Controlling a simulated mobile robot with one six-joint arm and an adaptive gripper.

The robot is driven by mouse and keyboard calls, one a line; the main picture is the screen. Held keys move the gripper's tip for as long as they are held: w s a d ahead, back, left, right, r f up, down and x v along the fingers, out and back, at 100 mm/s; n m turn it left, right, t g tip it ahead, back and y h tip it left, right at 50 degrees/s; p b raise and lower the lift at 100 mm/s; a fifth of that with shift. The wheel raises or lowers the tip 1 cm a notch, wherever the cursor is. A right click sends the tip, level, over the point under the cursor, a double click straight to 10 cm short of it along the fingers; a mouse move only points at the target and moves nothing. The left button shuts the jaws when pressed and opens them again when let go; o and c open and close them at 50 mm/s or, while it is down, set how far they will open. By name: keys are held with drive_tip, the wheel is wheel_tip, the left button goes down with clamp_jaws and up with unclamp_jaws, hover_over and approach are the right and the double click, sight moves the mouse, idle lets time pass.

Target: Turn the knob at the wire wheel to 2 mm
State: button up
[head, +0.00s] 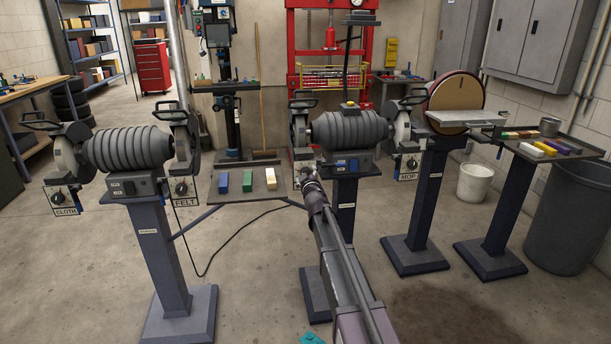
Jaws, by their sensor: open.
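The middle double-wheel machine (348,128) stands on a dark blue pedestal. Its right end has a black knob (411,164) over a label reading MOP. My gripper (304,178) is in front of the lower part of its left end. It is open, seen small and from behind. Any knob and label at that left end are hidden behind my gripper and arm, so I cannot read a setting there or tell whether the fingers touch anything. The left wheel guard (299,130) shows above my gripper.
A second machine (130,148) at the left has a CLOTH knob (58,197) and a FELT knob (181,188). A tray (216,191) with blue, green and cream bars lies just left of my gripper. A disc sander (455,98) stands at right. A cable lies on the floor.

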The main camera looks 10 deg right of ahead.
drive_tip(key=s, duration=1.2)
idle(0.3)
drive_tip(key=s+d+f+m+g+h, duration=0.2)
drive_tip(key=s+d+f+m+g, duration=0.1)
drive_tip(key=s+f+m+g, duration=0.25)
drive_tip(key=s+d+f+m+g+h, duration=0.2)
drive_tip(key=s+d+f+g, duration=0.15)
drive_tip(key=s+f, duration=0.45)
drive_tip(key=s+a+f+g+y, duration=0.2)
drive_tip(key=s+a+f+g, duration=0.15)
drive_tip(key=s, duration=0.55)
drive_tip(key=s+a+f+g+y, duration=0.25)
drive_tip(key=s+g, duration=0.25)
drive_tip(key=s, duration=0.5)
wheel_tip(320, 180, up, 24)
drive_tip(key=a+p, duration=0.1)
drive_tip(key=p, duration=2.2)
drive_tip(key=shift+s+f, duration=0.15)
drive_tip(key=shift+s, duration=0.3)
